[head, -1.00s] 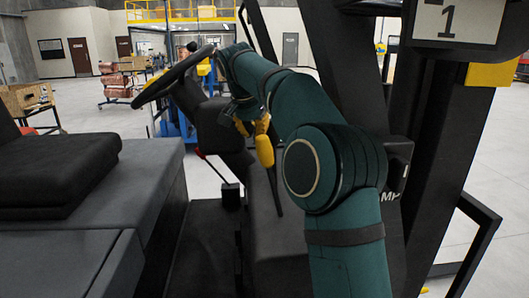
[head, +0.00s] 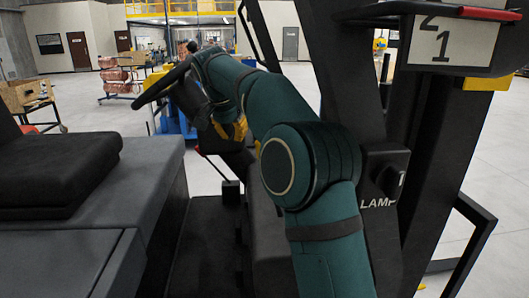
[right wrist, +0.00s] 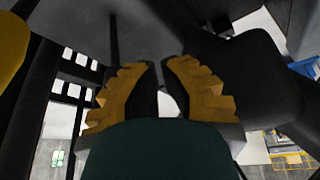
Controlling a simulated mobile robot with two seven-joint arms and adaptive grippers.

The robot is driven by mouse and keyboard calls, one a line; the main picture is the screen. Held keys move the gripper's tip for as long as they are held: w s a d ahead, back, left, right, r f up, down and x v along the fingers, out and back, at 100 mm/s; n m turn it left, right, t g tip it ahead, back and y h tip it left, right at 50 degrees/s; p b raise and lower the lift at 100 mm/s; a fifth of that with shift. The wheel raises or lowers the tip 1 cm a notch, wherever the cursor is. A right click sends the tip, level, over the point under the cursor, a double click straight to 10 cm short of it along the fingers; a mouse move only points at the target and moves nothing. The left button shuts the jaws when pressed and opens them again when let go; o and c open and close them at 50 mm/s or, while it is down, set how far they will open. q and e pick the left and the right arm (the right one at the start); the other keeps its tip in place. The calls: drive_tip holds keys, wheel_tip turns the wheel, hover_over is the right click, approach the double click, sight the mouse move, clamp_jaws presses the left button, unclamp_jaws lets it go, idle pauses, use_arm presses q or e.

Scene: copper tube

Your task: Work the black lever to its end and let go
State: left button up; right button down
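My right gripper (head: 233,130), with yellow fingers, is beside the steering column, just below and right of the steering wheel (head: 165,82). In the right wrist view its two fingers (right wrist: 160,70) stand close together, with dark pads facing each other and dark surfaces behind. Whether anything is between the pads is too dark to tell. I cannot pick out the black lever with certainty; my arm and gripper cover much of the area around the column. A yellow rounded piece (right wrist: 10,45) shows at the upper left of the wrist view. My left gripper is out of view.
A black seat (head: 60,170) is at the left. A dark post with a LAMP label and black knob (head: 390,181) stands right of my arm. A numbered plate (head: 455,45) with a red-ended bar (head: 490,13) is at the upper right. The footwell (head: 205,250) looks open.

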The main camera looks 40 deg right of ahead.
drive_tip(key=shift+w+a+p, duration=0.25)
drive_tip(key=shift+w+a, duration=0.1)
drive_tip(key=shift+a, duration=0.2)
drive_tip(key=shift+w+a+p, duration=0.25)
drive_tip(key=shift+w+a, duration=0.05)
drive_tip(key=shift+a, duration=0.2)
wheel_tip(320, 180, up, 8)
drive_tip(key=p, duration=0.5)
idle(0.7)
